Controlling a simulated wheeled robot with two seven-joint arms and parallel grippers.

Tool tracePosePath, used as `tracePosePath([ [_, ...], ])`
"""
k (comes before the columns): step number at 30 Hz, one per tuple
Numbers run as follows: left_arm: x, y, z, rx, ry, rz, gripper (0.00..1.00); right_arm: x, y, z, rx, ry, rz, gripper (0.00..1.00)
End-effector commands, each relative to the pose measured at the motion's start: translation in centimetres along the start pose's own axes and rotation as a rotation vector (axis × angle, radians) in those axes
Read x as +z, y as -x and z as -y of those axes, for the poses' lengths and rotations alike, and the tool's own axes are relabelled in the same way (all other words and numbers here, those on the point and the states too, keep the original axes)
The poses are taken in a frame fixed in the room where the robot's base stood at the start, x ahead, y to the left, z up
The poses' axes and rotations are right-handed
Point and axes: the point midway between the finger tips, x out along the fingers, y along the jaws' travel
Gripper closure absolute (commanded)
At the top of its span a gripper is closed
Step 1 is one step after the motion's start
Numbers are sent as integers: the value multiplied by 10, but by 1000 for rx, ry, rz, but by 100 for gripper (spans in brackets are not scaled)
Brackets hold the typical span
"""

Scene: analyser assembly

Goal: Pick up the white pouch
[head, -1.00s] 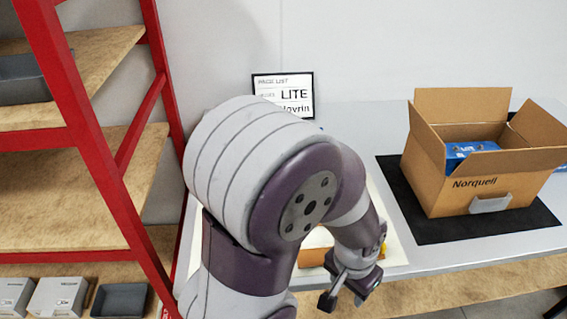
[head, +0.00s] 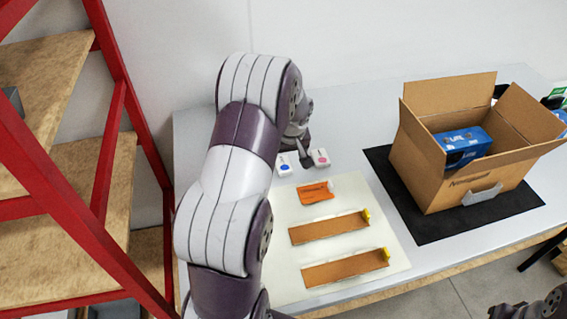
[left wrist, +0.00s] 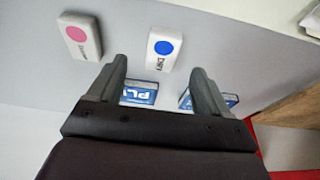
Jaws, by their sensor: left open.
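Two small white packs lie on the table behind the cream mat. One has a blue dot (head: 284,168) and the other a pink dot (head: 321,157). In the left wrist view the blue-dot pack (left wrist: 163,50) lies just beyond the fingertips, and the pink-dot pack (left wrist: 83,38) lies to the left. I cannot tell which one the task calls the white pouch. My left gripper (left wrist: 158,65) is open and empty. In the head view it points down beside these packs, partly hidden by my arm. My right gripper is not in view; only part of my arm shows at bottom right.
Blue packs (left wrist: 139,92) show past my left fingers. The cream mat (head: 380,225) holds an orange pouch (head: 314,193) and two brown strips (head: 330,228). An open carton (head: 440,175) with a blue box stands on a black mat at right. A red-framed shelf (head: 112,130) stands left.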

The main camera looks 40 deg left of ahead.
Motion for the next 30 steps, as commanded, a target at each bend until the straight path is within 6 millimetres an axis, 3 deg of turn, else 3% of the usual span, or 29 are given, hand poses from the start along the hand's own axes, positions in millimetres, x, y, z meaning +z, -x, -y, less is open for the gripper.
tracePosePath([
  [7,-2,-44,2,-2,-2,4,21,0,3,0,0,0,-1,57],
  [15,-3,-51,1,1,-1,1,21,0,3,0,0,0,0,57],
  [16,-3,-51,1,1,-1,1,25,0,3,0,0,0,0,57],
  [17,-3,-51,1,1,-1,1,34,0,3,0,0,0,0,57],
  [21,-3,-51,1,1,-2,1,80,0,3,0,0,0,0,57],
  [30,-3,-50,1,1,-2,1,81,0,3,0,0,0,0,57],
])
